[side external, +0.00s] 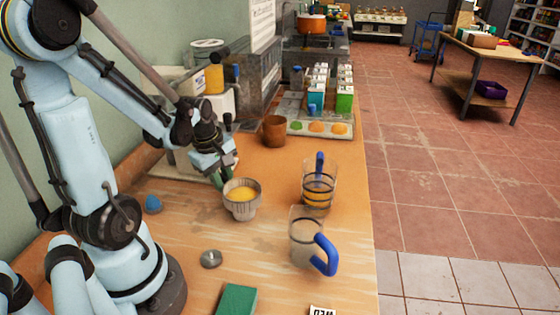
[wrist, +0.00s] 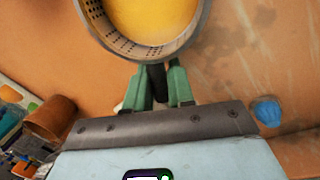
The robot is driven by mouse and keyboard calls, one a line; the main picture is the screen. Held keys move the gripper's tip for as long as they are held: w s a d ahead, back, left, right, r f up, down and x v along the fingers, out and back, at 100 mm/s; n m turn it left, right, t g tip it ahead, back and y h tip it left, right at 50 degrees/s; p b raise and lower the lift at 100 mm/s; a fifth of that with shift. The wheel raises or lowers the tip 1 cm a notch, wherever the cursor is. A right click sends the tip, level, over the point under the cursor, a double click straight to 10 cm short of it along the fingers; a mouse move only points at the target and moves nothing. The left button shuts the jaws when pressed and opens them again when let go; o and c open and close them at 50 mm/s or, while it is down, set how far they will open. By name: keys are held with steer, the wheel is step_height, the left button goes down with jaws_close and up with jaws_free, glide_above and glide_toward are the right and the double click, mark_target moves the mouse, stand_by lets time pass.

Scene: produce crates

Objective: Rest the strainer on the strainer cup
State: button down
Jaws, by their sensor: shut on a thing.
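The strainer (side external: 242,207) is a grey perforated bowl with yellow inside, upright near the middle of the wooden table. In the wrist view its perforated rim (wrist: 112,42) shows at the top. My gripper (side external: 222,180) is at its left side; in the wrist view the green fingers (wrist: 157,78) are shut on its dark handle. I cannot tell whether its base touches the table. Which one is the strainer cup is unclear.
A brown pot (side external: 274,130) and a tray of cartons (side external: 325,128) stand farther back. A small blue object (side external: 153,204), a grey metal piece (side external: 210,259) and a green block (side external: 237,300) lie nearer. The table's right edge is close beyond the cups.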

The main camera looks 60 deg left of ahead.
steer(key=c, duration=0.9)
jaws_free()
steer(key=shift+r, duration=3.55)
steer(key=w+d+r+m+t, duration=0.1)
steer(key=d+m, duration=0.4)
steer(key=m, duration=0.1)
steer(key=w+d+r+m+t, duration=0.1)
steer(key=w+d+m+t, duration=0.1)
steer(key=d+m, duration=0.4)
steer(key=w+d+r+m+t, duration=0.1)
steer(key=d+m+t, duration=0.1)
steer(key=d+m, duration=0.3)
steer(key=shift+w+d+m, duration=0.1)
steer(key=shift+d+m, duration=0.1)
steer(key=shift+m, duration=0.65)
steer(key=shift+w+d+m, duration=0.1)
steer(key=shift+d+m, duration=0.1)
steer(key=shift+m, duration=0.65)
